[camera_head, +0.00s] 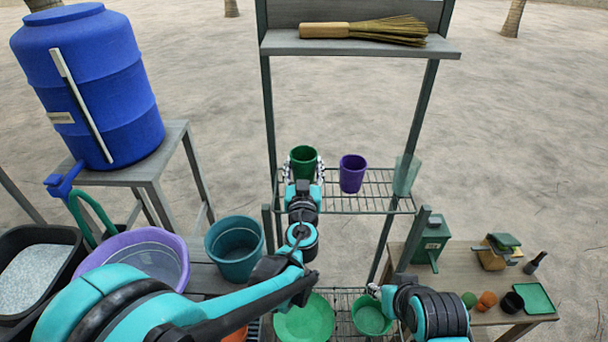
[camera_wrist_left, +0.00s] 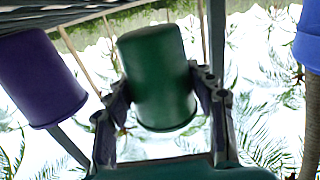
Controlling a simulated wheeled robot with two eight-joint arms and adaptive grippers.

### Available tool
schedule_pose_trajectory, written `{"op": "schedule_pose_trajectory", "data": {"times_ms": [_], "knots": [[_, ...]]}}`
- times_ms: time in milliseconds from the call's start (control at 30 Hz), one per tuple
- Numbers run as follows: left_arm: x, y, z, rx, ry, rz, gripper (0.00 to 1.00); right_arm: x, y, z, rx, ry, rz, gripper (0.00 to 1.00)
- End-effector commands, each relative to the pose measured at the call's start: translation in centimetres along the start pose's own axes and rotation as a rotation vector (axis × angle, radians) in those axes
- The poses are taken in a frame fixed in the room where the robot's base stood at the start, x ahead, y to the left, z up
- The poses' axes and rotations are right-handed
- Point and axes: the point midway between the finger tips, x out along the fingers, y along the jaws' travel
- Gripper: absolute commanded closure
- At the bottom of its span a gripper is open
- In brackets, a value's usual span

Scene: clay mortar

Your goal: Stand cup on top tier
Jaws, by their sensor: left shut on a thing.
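A dark green cup (camera_head: 303,155) is upright between the fingers of my left gripper (camera_head: 303,172), at the left end of the wire tier (camera_head: 375,204). It also shows between the fingers in the left wrist view (camera_wrist_left: 158,75), where the picture is upside down. I cannot tell whether its base touches the wires. A purple cup (camera_head: 352,176) stands to its right on the same tier, and a pale green cup (camera_head: 406,176) stands at the tier's right end. My right gripper (camera_head: 375,290) is low at the right, mostly hidden by its own arm.
A grey shelf (camera_head: 350,47) above holds a broom (camera_head: 375,29). Green bowls (camera_head: 304,322) sit on a lower rack. A blue barrel (camera_head: 90,85) on a stand, a purple basin (camera_head: 150,250) and a teal bucket (camera_head: 235,250) are left. A cluttered table (camera_head: 460,268) is right.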

Motion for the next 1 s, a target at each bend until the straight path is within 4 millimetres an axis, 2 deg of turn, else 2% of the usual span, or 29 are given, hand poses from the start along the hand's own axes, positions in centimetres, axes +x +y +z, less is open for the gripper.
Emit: {"op": "schedule_pose_trajectory", "data": {"times_ms": [33, 133, 533, 567, 600, 633, 1000], "knots": [[0.0, 0.0, 1.1, 0.0, 0.0, 0.0, 0.78, 0.4, 0.0, 0.3, 0.0, 0.0, 0.0, 0.6], [0.0, 0.0, 2.5, 0.0, 0.0, 0.0, 0.78, 0.8, 0.0, 0.5, 0.0, 0.0, 0.0, 0.6], [0.0, 0.0, 3.0, 0.0, 0.0, 0.0, 0.78, 1.1, 0.0, 0.8, 0.0, 0.0, 0.0, 0.6], [0.0, 0.0, 2.9, 0.0, 0.0, 0.0, 0.37, 1.0, 0.0, 0.7, 0.0, 0.0, 0.0, 0.6], [0.0, 0.0, 2.9, 0.0, 0.0, 0.0, 0.27, 0.9, 0.0, 0.7, 0.0, 0.0, 0.0, 0.6], [0.0, 0.0, 2.9, 0.0, 0.0, 0.0, 0.24, 0.9, 0.0, 0.7, 0.0, 0.0, 0.0, 0.6], [0.0, 0.0, 2.4, 0.0, 0.0, 0.0, 0.24, 0.6, 0.0, 0.4, 0.0, 0.0, 0.0, 0.6]]}}
